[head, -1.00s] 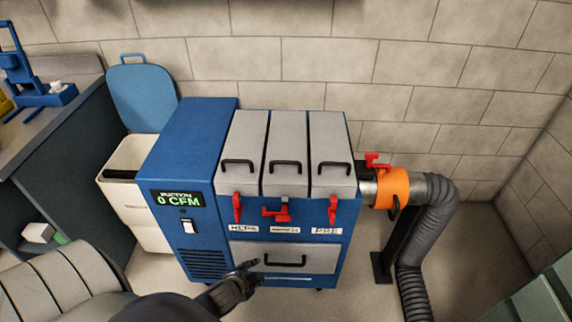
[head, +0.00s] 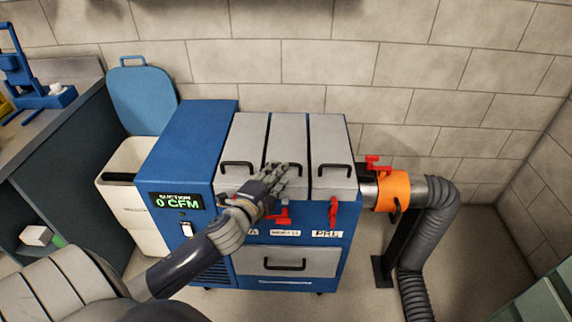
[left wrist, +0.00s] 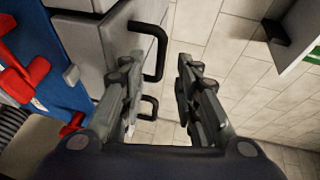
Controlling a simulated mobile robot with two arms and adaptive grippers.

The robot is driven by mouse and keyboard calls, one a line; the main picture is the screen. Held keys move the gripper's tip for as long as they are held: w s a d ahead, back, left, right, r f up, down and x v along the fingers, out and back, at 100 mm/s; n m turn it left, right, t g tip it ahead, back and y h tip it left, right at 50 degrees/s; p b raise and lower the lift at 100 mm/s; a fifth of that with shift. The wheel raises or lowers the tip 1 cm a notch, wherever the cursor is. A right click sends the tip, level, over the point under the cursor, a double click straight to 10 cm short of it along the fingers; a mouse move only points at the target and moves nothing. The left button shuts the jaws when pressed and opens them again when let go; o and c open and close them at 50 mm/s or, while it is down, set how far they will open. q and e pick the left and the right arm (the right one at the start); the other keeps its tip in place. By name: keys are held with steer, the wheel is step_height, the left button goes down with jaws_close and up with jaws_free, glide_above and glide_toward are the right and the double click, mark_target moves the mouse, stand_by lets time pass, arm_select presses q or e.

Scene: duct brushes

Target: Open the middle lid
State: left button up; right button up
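The middle lid (head: 289,130) is a closed light-grey panel between two similar lids on the blue machine. Its front handle is mostly hidden behind my left gripper (head: 284,176) in the head view. The red latch below the middle lid (head: 281,216) lies sideways. In the left wrist view my left gripper (left wrist: 160,75) is open, its fingers apart with nothing held. A black lid handle (left wrist: 156,48) shows near the left finger, beyond the tips, and another handle (left wrist: 151,107) shows lower down. I cannot tell whether the fingers touch a handle. My right gripper is not seen.
The right lid (head: 330,145) is closed, with its red latch (head: 333,211) hanging down. The left lid (head: 245,140) is closed and its latch is hidden by my arm. An orange-collared hose (head: 393,190) stands at the right. A drawer (head: 320,262) is below.

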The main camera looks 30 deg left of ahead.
arm_select(q)
steer(key=x, duration=0.6)
steer(key=shift+w, duration=0.1)
jaws_close()
